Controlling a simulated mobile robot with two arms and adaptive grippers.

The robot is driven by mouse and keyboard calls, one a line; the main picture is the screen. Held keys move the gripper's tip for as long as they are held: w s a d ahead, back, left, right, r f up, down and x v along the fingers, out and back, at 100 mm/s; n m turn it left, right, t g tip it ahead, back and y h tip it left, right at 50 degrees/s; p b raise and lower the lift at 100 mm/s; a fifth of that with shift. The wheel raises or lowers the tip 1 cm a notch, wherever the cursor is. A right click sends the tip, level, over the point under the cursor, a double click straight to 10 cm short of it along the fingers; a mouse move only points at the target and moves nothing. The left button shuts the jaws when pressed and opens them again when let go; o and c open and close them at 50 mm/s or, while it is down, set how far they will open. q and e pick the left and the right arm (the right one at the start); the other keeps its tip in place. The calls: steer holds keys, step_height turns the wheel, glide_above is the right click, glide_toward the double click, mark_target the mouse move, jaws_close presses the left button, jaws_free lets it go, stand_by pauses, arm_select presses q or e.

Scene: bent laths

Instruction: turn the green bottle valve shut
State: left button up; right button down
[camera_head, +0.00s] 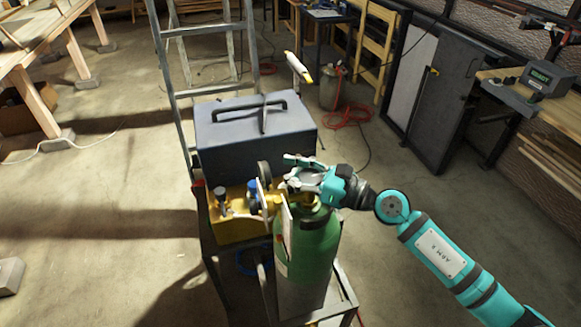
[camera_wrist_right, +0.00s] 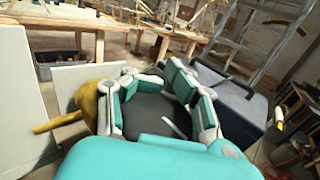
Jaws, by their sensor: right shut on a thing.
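The green bottle (camera_head: 318,248) stands upright on a trolley in the middle of the head view. My right gripper (camera_head: 308,178) is at its top and covers most of the valve there. In the right wrist view, the fingers of this gripper (camera_wrist_right: 158,100) are closed around a dark round valve knob (camera_wrist_right: 150,112) with a pale line on it. The brass valve body (camera_wrist_right: 88,106) shows just left of the fingers. My left gripper is in neither view.
A grey toolbox (camera_head: 230,138) with a handle sits behind the bottle. A yellow box (camera_head: 226,230) with fittings is left of the bottle. A ladder (camera_head: 165,60) stands behind the toolbox. A workbench (camera_head: 25,55) is far left. Open floor lies left.

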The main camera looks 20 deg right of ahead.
steer(key=shift+f, duration=0.15)
steer(key=c, duration=1.3)
jaws_free()
steer(key=shift+s+d, duration=0.25)
steer(key=shift+d, duration=0.05)
steer(key=o, duration=0.4)
steer(key=shift+w+a, duration=0.1)
steer(key=shift+a, duration=0.1)
steer(key=v, duration=1.2)
steer(key=shift+o, duration=0.3)
